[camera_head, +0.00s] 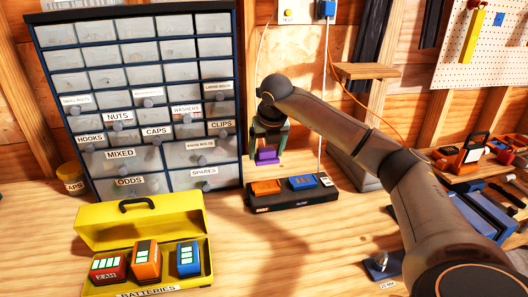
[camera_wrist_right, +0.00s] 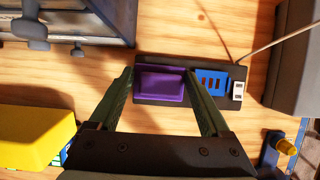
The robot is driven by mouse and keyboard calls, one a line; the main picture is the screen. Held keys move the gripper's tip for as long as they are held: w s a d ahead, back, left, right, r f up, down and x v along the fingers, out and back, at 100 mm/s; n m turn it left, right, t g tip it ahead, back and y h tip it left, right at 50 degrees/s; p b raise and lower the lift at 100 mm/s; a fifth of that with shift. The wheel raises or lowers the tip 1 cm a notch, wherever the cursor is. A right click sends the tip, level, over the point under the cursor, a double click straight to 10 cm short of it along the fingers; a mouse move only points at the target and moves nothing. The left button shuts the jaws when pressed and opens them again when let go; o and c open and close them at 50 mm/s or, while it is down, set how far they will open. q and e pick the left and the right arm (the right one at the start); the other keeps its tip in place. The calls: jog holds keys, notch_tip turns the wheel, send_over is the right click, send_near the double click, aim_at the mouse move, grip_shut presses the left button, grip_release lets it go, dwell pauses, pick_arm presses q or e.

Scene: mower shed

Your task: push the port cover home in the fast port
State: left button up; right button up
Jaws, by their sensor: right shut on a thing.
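My right gripper (camera_head: 268,146) is shut on a purple block-shaped piece, the port cover (camera_head: 267,157). In the right wrist view the port cover (camera_wrist_right: 163,83) sits between the two fingers (camera_wrist_right: 160,82). The black charger (camera_head: 292,202) lies on the bench below, with an orange block (camera_head: 265,187) at its left, a blue block (camera_head: 302,183) beside it and a small white piece (camera_head: 326,180) at its right end. The cover appears held above the charger's left part, apart from it. In the wrist view it hides the orange block. My left gripper is not in view.
A drawer cabinet (camera_head: 150,100) stands left of the charger. A yellow battery box (camera_head: 143,219) with several batteries is open at front left. A grey post base (camera_head: 350,165) stands close to the charger's right. The bench in front of the charger is clear.

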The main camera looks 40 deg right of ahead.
jog(key=b, duration=0.6)
send_near(265, 182)
jog(key=shift+x, duration=2.45)
jog(key=shift+w, duration=0.2)
jog(key=shift+p, duration=0.45)
jog(key=shift+f+b, duration=0.5)
jog(key=shift+f, duration=0.15)
